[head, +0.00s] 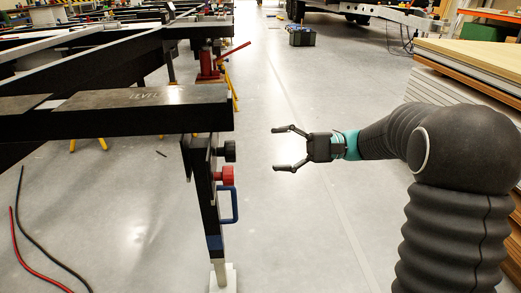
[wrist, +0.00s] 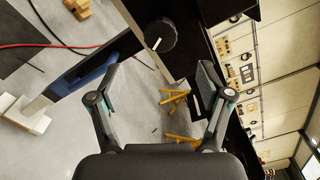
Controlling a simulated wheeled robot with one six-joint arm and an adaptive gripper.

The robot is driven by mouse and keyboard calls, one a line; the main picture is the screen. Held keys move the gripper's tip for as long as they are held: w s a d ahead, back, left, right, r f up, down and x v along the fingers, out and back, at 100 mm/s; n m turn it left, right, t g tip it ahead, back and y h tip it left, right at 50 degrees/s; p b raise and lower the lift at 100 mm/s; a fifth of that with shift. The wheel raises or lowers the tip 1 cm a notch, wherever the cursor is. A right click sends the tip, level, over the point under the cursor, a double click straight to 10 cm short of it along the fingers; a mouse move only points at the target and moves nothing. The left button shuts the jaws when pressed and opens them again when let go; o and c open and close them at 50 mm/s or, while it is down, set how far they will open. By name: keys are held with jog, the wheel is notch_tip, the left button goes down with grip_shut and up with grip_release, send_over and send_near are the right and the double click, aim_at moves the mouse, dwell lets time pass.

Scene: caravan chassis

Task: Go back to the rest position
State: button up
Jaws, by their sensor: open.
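My gripper (head: 282,148) is open and empty at the end of my dark arm in the head view. It points left toward the chassis upright (head: 205,195), with a gap between the fingertips and it. The upright carries a black knob (head: 230,151), a red knob (head: 228,175) and a blue handle (head: 234,205). In the wrist view my gripper's two fingers (wrist: 150,85) are spread wide with nothing between them. The black knob (wrist: 160,36) and the blue handle (wrist: 85,72) lie beyond the fingertips in that view.
The black chassis beam (head: 115,124) spans the left of the head view. Stacked boards (head: 480,65) stand at the right. Red and black cables (head: 35,245) lie on the floor at left. A toolbox (head: 301,36) sits far back.

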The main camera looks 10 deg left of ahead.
jog(key=shift+w+d, duration=0.15)
jog(key=shift+d, duration=0.55)
notch_tip(320, 180, down, 10)
jog(key=s+d+m+t+h, duration=0.1)
jog(key=s+m+h, duration=0.1)
jog(key=h, duration=0.2)
jog(key=s+d+f+n+t+h+p, duration=0.1)
jog(key=s+d+f+h+p, duration=0.1)
jog(key=s+d+h, duration=0.5)
jog(key=s+d+r+n+t+h+p, duration=0.2)
jog(key=s+d+r+t+h+p, duration=0.1)
jog(key=s+r, duration=0.5)
jog(key=s+d+r+n+t+h+p, duration=0.2)
jog(key=s+d+r+t+h+p, duration=0.1)
jog(key=s+d+r+t+p, duration=0.2)
notch_tip(320, 180, up, 3)
jog(key=s+d, duration=0.2)
jog(key=shift+s+d+p, duration=0.25)
jog(key=shift+s+p, duration=0.05)
jog(key=shift+s, duration=0.1)
